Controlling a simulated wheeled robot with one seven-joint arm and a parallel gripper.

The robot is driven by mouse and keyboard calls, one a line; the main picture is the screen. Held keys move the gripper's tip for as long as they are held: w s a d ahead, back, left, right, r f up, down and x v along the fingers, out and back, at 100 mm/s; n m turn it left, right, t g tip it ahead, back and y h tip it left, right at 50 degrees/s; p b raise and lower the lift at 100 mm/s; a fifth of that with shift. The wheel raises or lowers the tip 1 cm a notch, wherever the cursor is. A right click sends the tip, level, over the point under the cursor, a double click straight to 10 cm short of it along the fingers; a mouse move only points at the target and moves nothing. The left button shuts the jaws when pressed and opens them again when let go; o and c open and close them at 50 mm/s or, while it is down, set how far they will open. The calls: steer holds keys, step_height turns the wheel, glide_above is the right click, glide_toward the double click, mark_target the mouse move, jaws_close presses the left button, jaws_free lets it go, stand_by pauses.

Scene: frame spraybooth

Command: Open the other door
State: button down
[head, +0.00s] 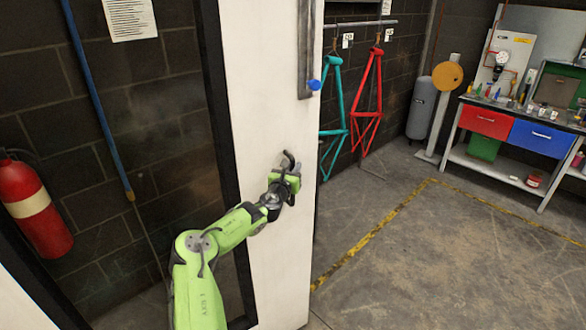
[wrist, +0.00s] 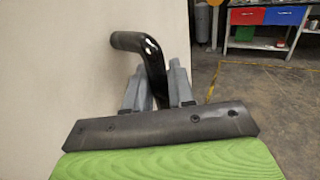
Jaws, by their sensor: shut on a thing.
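A white door (head: 258,120) stands upright in the middle of the head view, with a dark frame edge on its left. A black bent handle (wrist: 153,62) sticks out at the door's face in the wrist view. My gripper (head: 286,172) is at the door near its right edge. In the wrist view, the grey fingers of my gripper (wrist: 158,88) are on both sides of the handle and shut on it. The door face (wrist: 70,70) fills the left of the wrist view. Whether a latch is engaged cannot be seen.
A red fire extinguisher (head: 35,205) and a blue pole (head: 95,95) are at the left. A teal frame (head: 333,110) and a red frame (head: 370,100) hang behind the door. A workbench (head: 515,127) stands at the right. The floor (head: 440,260) before it is clear.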

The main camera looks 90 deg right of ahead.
steer(key=shift+w+f, duration=0.15)
steer(key=c, duration=1.1)
jaws_free()
steer(key=shift+w, duration=0.1)
steer(key=b+v, duration=0.2)
steer(key=v, duration=1.3)
steer(key=shift+a, duration=0.35)
steer(key=shift+r, duration=0.2)
